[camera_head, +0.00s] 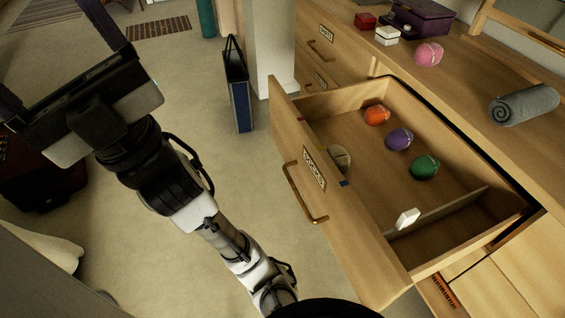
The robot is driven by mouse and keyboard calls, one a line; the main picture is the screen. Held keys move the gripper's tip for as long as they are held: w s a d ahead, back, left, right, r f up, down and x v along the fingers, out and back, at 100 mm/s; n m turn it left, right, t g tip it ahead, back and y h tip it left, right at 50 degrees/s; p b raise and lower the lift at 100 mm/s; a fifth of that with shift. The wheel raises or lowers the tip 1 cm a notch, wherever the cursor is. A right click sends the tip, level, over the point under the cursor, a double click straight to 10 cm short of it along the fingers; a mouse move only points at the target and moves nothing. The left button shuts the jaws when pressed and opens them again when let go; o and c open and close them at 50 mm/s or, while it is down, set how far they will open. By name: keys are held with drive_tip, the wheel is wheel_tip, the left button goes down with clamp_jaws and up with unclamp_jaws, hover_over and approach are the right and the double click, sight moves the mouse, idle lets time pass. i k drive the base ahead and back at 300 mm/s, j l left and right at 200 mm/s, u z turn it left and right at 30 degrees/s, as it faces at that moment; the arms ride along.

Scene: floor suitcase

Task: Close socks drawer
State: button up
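The socks drawer (318,220) is pulled well out of the wooden dresser. Its front carries a label (314,168) that appears to read "SOCKS" and a brass bar handle (302,194). Inside lie orange (377,115), purple (399,139), green (425,168) and beige (340,157) rolled socks, and a small white block (407,218) near a thin divider. My gripper (60,112) is at the upper left, over the floor, well apart from the drawer and touching nothing visible. Its fingers are not clear enough to show whether they are open.
On the dresser top (455,80) are a pink rolled sock (428,54), a grey rolled towel (523,104), a purple box (421,18) and small red and white boxes. A blue bag (238,90) stands on the floor beyond the drawer. Floor between my arm and the drawer is clear.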

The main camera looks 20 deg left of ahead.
sight(353, 208)
drive_tip(key=i+u, duration=0.1)
drive_tip(key=u, duration=0.15)
drive_tip(key=i+l+u, duration=0.1)
drive_tip(key=u, duration=0.15)
drive_tip(key=k+l+u, duration=0.15)
drive_tip(key=k+u, duration=0.2)
drive_tip(key=k, duration=0.3)
